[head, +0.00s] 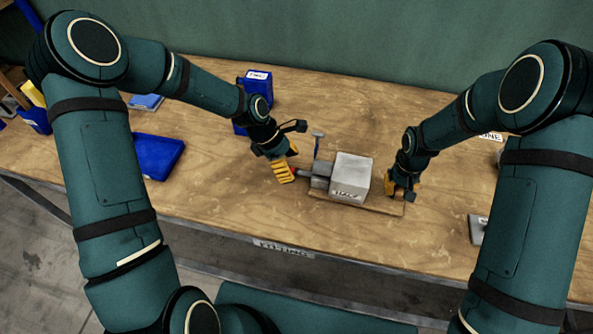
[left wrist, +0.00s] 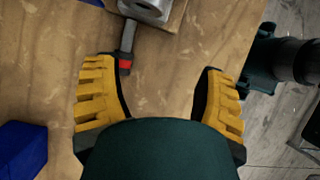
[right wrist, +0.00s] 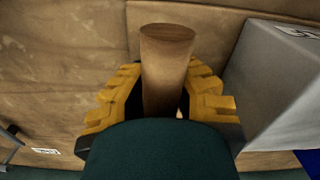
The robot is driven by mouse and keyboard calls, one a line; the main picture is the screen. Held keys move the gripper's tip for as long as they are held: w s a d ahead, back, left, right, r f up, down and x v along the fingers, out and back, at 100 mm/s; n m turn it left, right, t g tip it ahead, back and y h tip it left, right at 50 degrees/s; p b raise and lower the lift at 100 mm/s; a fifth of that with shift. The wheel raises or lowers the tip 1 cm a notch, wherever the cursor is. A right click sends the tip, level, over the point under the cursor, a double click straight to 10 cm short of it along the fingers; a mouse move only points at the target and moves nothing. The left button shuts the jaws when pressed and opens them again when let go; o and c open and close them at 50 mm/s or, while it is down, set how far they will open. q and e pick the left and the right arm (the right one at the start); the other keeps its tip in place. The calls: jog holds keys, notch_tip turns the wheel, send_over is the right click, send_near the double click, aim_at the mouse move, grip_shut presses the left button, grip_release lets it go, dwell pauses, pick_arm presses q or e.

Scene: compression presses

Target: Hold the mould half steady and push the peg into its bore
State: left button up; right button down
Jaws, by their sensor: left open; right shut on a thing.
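A grey metal part (head: 321,176), which looks like the mould half, sits against a pale labelled block (head: 352,174) on a wooden board. A grey peg (left wrist: 128,36) with a red band lies at its left side; I cannot tell how deep it sits in a bore. In the left wrist view part of the metal part (left wrist: 150,8) shows at the top edge. My left gripper (head: 292,168) is open and empty, with the red end near one finger (left wrist: 157,66). My right gripper (head: 402,190) is shut on an upright wooden post (right wrist: 165,65), right of the pale block.
Blue bins (head: 256,85) and a blue tray (head: 156,156) stand to the left. A grey plate (head: 477,230) lies at the right. The table (head: 240,215) is bare in front of the left gripper.

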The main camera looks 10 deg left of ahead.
pick_arm(q)
jog(key=a, duration=0.1)
jog(key=n+t+h, duration=0.3)
send_near(294, 168)
jog(key=shift+t, duration=0.3)
jog(key=x, duration=0.2)
jog(key=s+x, duration=0.1)
jog(key=x, duration=0.2)
jog(key=shift+d, duration=0.25)
jog(key=shift+w+a+x, duration=0.1)
jog(key=shift+w+x, duration=0.05)
jog(key=shift+x, duration=1.3)
jog(key=shift+w+a+x, duration=0.1)
jog(key=shift+a+x, duration=0.05)
jog(key=shift+x, duration=1.25)
jog(key=shift+f, duration=0.1)
jog(key=shift+c, duration=0.3)
grip_shut()
